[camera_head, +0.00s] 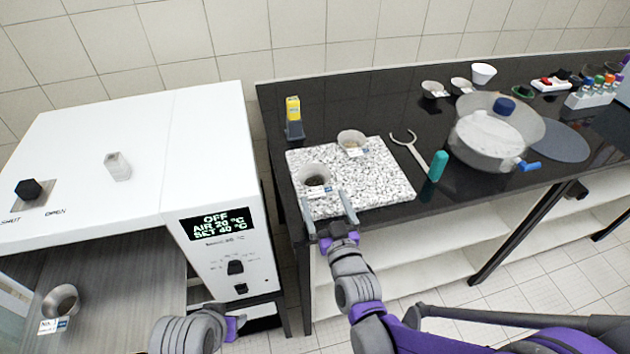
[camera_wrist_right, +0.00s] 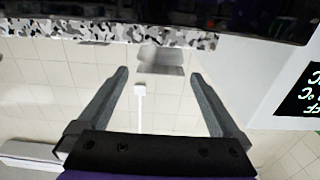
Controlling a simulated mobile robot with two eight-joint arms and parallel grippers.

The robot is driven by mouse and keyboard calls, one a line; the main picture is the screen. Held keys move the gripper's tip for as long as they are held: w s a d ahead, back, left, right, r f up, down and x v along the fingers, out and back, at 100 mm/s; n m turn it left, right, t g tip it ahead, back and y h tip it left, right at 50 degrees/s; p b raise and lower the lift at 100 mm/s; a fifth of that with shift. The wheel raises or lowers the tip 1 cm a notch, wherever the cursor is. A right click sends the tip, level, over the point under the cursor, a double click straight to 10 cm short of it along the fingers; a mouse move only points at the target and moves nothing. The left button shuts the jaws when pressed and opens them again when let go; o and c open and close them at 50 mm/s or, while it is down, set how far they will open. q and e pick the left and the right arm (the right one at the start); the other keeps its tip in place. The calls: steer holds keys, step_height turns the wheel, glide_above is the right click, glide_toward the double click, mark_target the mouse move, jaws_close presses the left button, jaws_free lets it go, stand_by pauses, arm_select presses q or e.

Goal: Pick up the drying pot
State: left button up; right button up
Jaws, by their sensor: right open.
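Another labelled metal pot (camera_head: 60,301) stands inside the white oven at lower left. I cannot tell from the looks which is the drying pot. My right gripper (camera_head: 322,196) is open and empty at the slab's front edge, fingers pointing at the nearer pot. In the right wrist view, upside down, a grey pot (camera_wrist_right: 158,58) shows just beyond and between the open fingertips (camera_wrist_right: 158,74).
The white oven (camera_head: 215,150) with a display stands left of the black bench (camera_head: 330,105). A gap separates oven and bench.

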mark_target(319, 188)
steer(key=x, duration=0.5)
steer(key=shift+w+a+p, duration=0.1)
steer(key=shift+w+p, duration=0.1)
steer(key=shift+p, duration=0.2)
steer(key=shift+s, duration=0.1)
steer(key=c, duration=1.1)
steer(key=shift+r, duration=0.1)
